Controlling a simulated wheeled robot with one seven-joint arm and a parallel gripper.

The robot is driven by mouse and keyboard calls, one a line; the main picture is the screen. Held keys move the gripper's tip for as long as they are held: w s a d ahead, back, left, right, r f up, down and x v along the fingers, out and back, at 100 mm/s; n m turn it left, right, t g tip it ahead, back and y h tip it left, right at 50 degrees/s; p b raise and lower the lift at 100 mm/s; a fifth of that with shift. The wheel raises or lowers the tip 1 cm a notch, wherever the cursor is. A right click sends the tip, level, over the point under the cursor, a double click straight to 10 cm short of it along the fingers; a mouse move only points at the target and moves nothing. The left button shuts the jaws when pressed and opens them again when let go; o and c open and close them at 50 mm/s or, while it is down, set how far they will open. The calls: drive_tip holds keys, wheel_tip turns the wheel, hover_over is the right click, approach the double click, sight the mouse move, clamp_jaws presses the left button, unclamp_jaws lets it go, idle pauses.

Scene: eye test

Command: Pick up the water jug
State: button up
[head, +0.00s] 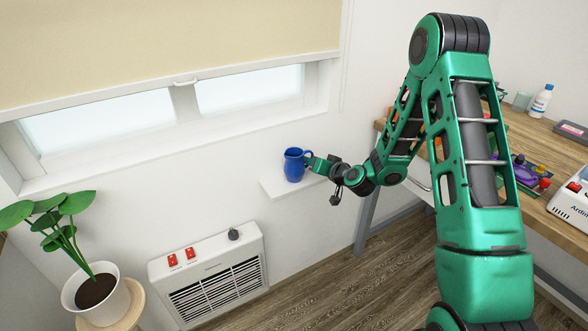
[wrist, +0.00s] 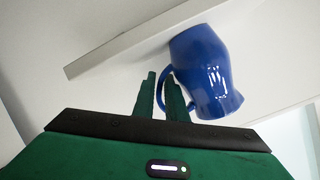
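The water jug is a glossy blue jug (head: 294,166) standing upright on a small white wall shelf (head: 275,190) below the window. Its handle points right, toward my gripper (head: 311,163). In the wrist view the jug (wrist: 203,70) appears tilted, with its handle on the left. My gripper (wrist: 161,78) has its two green fingers apart, at the handle. The handle's outer part shows in the gap between the fingers, and the right finger overlaps the handle's opening. I see no clear grip on it, and whether a finger touches the handle cannot be told.
A white wall heater (head: 212,275) is below the shelf. A potted plant (head: 97,290) stands on a stool at left. The wooden workbench (head: 535,140) at right holds a bottle (head: 541,101) and other items. The window sill (head: 180,145) is above the jug.

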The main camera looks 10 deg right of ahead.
drive_tip(key=shift+c, duration=0.3)
clamp_jaws()
drive_tip(key=shift+r, duration=0.1)
